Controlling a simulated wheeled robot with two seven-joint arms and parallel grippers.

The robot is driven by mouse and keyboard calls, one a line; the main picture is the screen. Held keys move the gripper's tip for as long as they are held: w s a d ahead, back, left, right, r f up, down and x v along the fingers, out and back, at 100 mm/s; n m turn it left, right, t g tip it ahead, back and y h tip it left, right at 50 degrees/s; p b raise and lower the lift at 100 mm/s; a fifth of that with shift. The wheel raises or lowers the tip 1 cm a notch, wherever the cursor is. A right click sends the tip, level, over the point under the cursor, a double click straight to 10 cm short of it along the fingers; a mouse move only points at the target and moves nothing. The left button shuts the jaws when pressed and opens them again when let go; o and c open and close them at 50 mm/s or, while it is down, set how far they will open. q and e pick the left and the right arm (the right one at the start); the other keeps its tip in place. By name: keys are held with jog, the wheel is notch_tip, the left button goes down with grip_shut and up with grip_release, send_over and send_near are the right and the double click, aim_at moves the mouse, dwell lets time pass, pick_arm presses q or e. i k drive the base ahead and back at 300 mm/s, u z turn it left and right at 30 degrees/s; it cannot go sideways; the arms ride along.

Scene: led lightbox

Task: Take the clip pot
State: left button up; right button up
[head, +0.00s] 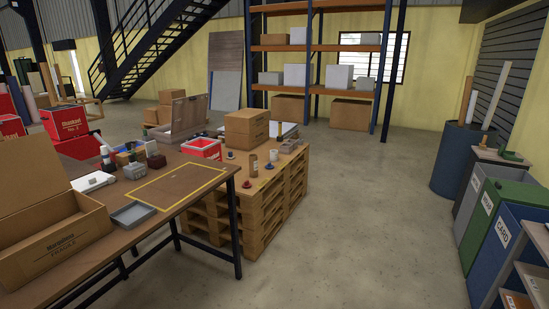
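I cannot tell for sure which thing is the clip pot. Several small items stand at the back of the brown workbench (205,178), among them a dark grey rounded item (156,161) and a white bottle-like item (106,160). On the pallet stack (268,203) behind the bench stand a small white cup (273,155), a brown bottle (253,166) and a few small dark and red pieces. All are too small to read in detail. Neither of my grippers is in the head view.
An open cardboard box (55,245) and a shallow grey tray (133,214) sit on the bench, beside a yellow-outlined area (180,185). Bins (497,225) line the right side. The concrete floor (370,220) between is clear.

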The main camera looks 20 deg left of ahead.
aim_at(274, 155)
jog(key=k, duration=0.55)
jog(key=z, duration=0.3)
jog(key=i, duration=2.95)
jog(key=z, duration=0.15)
jog(key=i, duration=2.35)
jog(key=u, duration=0.3)
jog(key=i, duration=1.9)
jog(key=u, duration=1.05)
jog(key=i, duration=0.9)
jog(key=u, duration=2)
jog(key=i, duration=1)
jog(key=u, duration=0.55)
